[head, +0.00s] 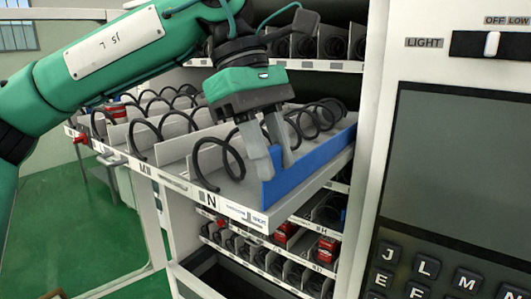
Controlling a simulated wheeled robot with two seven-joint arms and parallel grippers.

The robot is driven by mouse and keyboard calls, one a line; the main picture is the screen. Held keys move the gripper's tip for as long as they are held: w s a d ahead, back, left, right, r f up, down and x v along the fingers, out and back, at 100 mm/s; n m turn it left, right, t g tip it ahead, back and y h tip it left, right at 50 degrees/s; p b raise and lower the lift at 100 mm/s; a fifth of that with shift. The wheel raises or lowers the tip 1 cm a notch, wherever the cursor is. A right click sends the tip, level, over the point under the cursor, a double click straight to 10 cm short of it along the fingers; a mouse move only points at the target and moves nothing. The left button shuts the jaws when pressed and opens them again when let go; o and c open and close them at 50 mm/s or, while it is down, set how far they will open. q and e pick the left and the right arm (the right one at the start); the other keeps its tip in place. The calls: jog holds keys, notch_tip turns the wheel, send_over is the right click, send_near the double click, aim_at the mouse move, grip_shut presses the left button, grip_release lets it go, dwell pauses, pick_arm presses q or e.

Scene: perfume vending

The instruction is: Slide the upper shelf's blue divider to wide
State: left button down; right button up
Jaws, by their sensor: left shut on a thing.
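The blue divider (315,162) stands upright along the right side of the pulled-out upper shelf (232,208). My left gripper (277,168) reaches down from above, with its two pale fingers near the divider's front end. It is shut on the blue divider, one finger on each side, though the exact contact is partly hidden. A small scale label (243,214) is on the shelf's front edge just right of the letter N. Its print is too small to read. My right gripper is not in view.
Black spiral coils (218,160) and white dividers fill the shelf left of the gripper. Lower shelves (265,240) hold coils and red boxes. A panel with a screen (460,170), keys and a light slider (491,44) stands at the right.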

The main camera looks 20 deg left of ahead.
pick_arm(q)
jog(key=shift+s, duration=0.25)
jog(key=c, duration=1.3)
grip_release()
jog(key=shift+s+a, duration=0.15)
jog(key=shift+s, duration=0.2)
jog(key=shift+o, duration=1.3)
jog(key=shift+d, duration=0.25)
jog(key=shift+w, duration=0.15)
jog(key=shift+a, duration=0.15)
jog(key=b+v, duration=0.2)
jog(key=v, duration=1.1)
jog(key=shift+r+b, duration=0.3)
jog(key=shift+r, duration=0.15)
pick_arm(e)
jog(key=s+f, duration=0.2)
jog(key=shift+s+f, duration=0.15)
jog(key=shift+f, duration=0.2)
